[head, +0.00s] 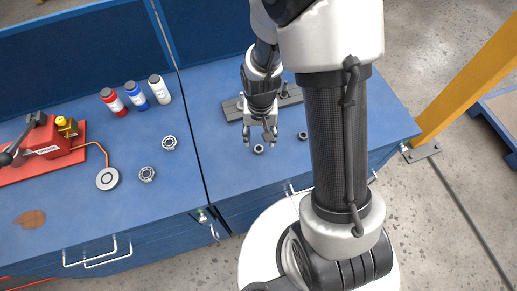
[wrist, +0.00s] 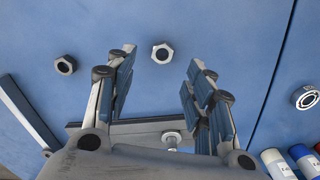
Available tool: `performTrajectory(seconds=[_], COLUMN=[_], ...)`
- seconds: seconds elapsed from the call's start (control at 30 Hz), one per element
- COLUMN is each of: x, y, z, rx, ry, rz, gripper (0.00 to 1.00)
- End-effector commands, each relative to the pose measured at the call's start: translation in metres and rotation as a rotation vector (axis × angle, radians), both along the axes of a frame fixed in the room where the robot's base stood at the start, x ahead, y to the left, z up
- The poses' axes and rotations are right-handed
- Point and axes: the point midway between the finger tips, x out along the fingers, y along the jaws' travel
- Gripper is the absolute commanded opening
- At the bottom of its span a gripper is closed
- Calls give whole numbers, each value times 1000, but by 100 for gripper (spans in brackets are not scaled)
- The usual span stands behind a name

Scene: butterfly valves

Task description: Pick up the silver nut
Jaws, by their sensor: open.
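The silver nut (head: 258,149) lies on the blue bench top, right by my gripper's fingertips in the head view. In the wrist view the silver nut (wrist: 162,46) lies flat, just beyond the fingertips and roughly centred between them. My gripper (head: 259,141) points down over the bench, and its fingers (wrist: 158,66) are spread wide with nothing between them. A darker nut (wrist: 65,65) lies to the left of the fingers in the wrist view; in the head view this dark nut (head: 303,135) is to the right of my gripper. The height above the bench is hard to tell.
A grey bar (head: 290,96) lies behind my gripper, with a bolt (wrist: 172,138) by it. Ring-shaped bearings (head: 168,142) and red, blue and white bottles (head: 160,89) stand to the left. A red device (head: 60,150) is further left. Bench around the nut is clear.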

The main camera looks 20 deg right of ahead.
Motion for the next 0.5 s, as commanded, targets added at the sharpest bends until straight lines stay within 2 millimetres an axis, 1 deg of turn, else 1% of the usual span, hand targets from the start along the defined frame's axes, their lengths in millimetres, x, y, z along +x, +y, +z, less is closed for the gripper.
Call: performTrajectory(seconds=[0.03, 0.27, 0.5], x=[-1, -1, -5], y=[0, 1, 6], z=[-9, -23, -59], rx=[0, 0, 0], ry=[3, 1, 2], rz=[0, 1, 1], gripper=[48, 48, 48])
